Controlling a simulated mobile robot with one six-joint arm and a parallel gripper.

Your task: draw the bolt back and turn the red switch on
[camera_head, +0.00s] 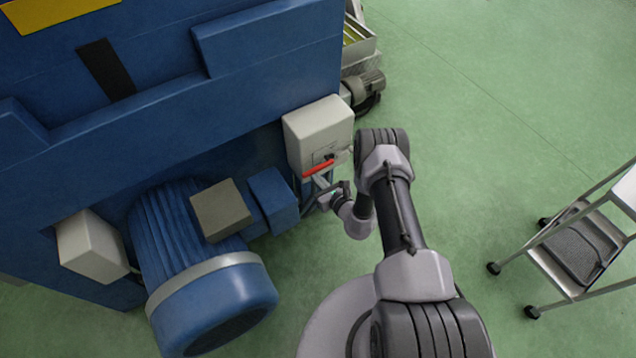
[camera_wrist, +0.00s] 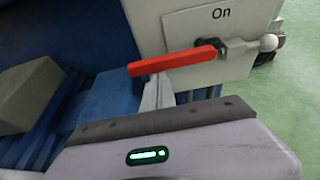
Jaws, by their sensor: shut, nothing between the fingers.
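The red switch (camera_head: 318,168) is a lever on the front of a pale grey box (camera_head: 318,128) on the blue machine. In the wrist view the red switch (camera_wrist: 175,61) lies nearly level, its free end to the left, below the word "On" on a white plate (camera_wrist: 215,22). The bolt (camera_wrist: 265,43) is metal with a pale round knob, just right of the lever's pivot end. I cannot tell how far it is drawn. My gripper (camera_head: 320,182) is shut and empty, just below the lever. Its pale fingers (camera_wrist: 158,94) show below the red lever, and contact is unclear.
A blue motor (camera_head: 205,270) with a grey terminal box (camera_head: 220,210) stands left of my gripper. A step ladder (camera_head: 575,245) stands at the right. Green floor (camera_head: 480,150) is open between my arm and the ladder.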

